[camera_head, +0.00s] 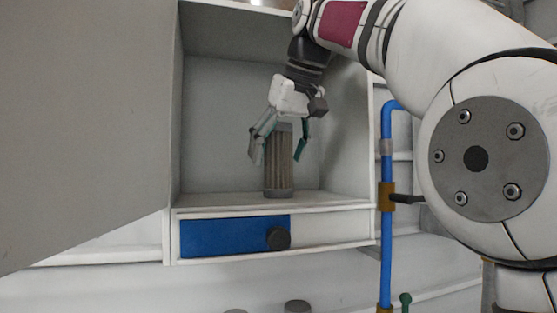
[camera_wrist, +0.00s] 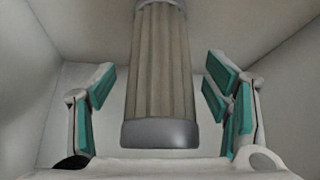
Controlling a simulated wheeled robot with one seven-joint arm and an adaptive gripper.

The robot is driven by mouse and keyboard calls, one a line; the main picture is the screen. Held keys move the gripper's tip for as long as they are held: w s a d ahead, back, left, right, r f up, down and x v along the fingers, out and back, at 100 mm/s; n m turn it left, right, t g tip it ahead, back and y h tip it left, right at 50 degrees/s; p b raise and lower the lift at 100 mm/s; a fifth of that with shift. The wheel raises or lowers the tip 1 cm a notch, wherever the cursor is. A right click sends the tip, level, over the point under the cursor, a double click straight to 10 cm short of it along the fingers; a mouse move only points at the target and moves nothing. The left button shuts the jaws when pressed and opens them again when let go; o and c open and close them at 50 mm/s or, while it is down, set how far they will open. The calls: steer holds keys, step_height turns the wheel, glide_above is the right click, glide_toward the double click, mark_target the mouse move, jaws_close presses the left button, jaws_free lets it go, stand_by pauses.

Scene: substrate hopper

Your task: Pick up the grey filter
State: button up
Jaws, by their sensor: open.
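The grey filter (camera_head: 279,165) is a ribbed cylinder with dark end caps. It stands upright on the floor of an open white cabinet (camera_head: 230,199). My gripper (camera_head: 277,157) is above the filter, pointing down, with its fingers spread on either side of the filter's upper part. In the wrist view the filter (camera_wrist: 162,65) lies between the green finger pads of my gripper (camera_wrist: 162,95), with gaps on both sides. The gripper is open and holds nothing.
A large grey panel (camera_head: 85,120) fills the left of the head view. Below the cabinet floor is a blue drawer front (camera_head: 225,236) with a dark knob (camera_head: 278,238). A blue pipe (camera_head: 387,245) runs upright right of the cabinet. Cabinet walls stand close around my gripper.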

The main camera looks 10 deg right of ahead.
steer(key=shift+w+f, duration=0.15)
steer(key=shift+f, duration=0.15)
steer(key=c, duration=1.3)
steer(key=shift+c, duration=0.6)
steer(key=shift+r, duration=0.3)
